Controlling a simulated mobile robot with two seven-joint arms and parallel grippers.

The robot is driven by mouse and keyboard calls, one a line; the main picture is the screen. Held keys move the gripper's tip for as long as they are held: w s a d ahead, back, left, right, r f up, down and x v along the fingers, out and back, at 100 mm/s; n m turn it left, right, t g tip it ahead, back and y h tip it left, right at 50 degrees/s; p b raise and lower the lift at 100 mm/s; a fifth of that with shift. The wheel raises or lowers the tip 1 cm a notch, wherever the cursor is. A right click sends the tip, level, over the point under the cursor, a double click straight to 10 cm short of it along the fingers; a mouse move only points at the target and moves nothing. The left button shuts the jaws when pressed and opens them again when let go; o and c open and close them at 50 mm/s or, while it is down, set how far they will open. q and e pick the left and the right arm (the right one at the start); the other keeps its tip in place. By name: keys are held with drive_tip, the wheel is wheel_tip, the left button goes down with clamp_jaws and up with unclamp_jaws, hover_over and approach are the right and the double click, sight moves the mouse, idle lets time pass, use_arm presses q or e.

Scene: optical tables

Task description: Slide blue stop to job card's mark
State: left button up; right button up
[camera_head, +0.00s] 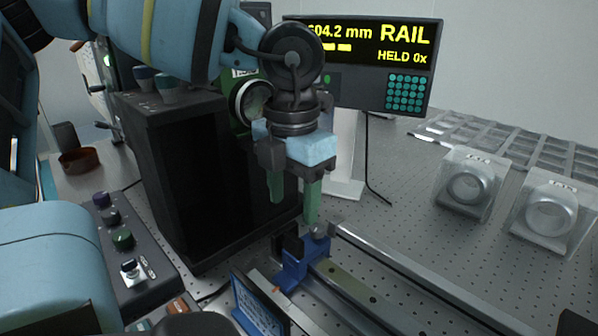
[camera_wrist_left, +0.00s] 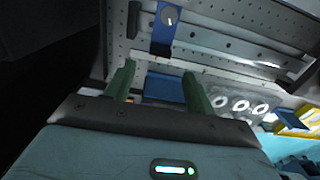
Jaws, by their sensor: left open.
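The blue stop (camera_head: 300,262) sits on the metal rail (camera_head: 350,289) near its left end, with a round knob on it. In the left wrist view the blue stop (camera_wrist_left: 163,28) is ahead of the fingertips. My left gripper (camera_head: 293,203) points down above the stop, its two green fingers apart with nothing between them. Its fingers (camera_wrist_left: 159,70) also show in the left wrist view. A blue-framed panel (camera_head: 258,305), possibly the job card, stands in front of the rail; I cannot read its mark. My right gripper is not in view.
A display (camera_head: 375,63) reads "604.2 mm RAIL" and "HELD 0x". A black box (camera_head: 190,170) stands left of the gripper. Two clear-cased ring mounts (camera_head: 468,186) stand at the right. A long bar (camera_head: 420,277) runs behind the rail. The perforated table between is clear.

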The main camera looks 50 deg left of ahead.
sight(294, 237)
use_arm(q)
wheel_tip(294, 237, down, 8)
drive_tip(key=shift+w+r+b, duration=0.1)
drive_tip(key=shift+r+b, duration=0.15)
drive_tip(key=shift+b, duration=0.25)
drive_tip(key=shift+c, duration=0.3)
clamp_jaws()
